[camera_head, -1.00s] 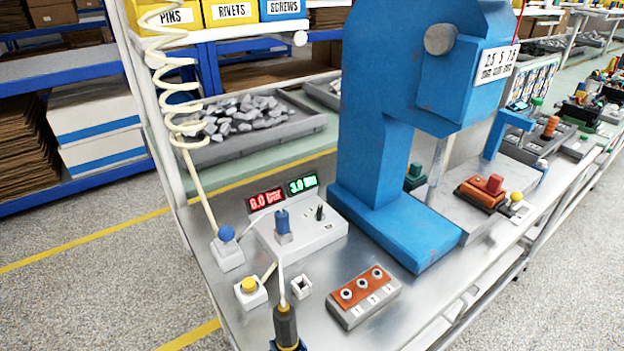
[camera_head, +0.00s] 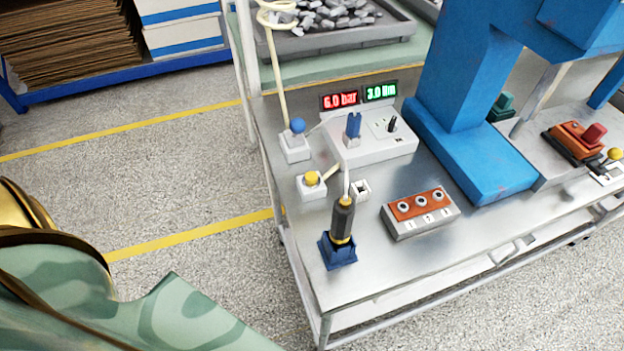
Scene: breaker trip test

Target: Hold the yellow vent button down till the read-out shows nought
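The yellow vent button (camera_head: 312,178) stands on a small white box (camera_head: 312,191) near the left edge of the metal bench. Nothing touches it from above. The red read-out (camera_head: 340,100) behind it appears to show 6.0 bar. A green read-out (camera_head: 381,91) beside it appears to show 3.0 Nm. Neither of my grippers is in view. A patterned green and gold part, which looks like my own arm, fills the lower left corner, well apart from the button.
A blue button on a white box (camera_head: 295,147) stands behind the yellow one. A dark screwdriver (camera_head: 343,217) stands upright in a blue holder (camera_head: 338,252) in front. A white console (camera_head: 372,149), an orange-topped block (camera_head: 420,211) and a big blue press (camera_head: 472,150) lie to the right.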

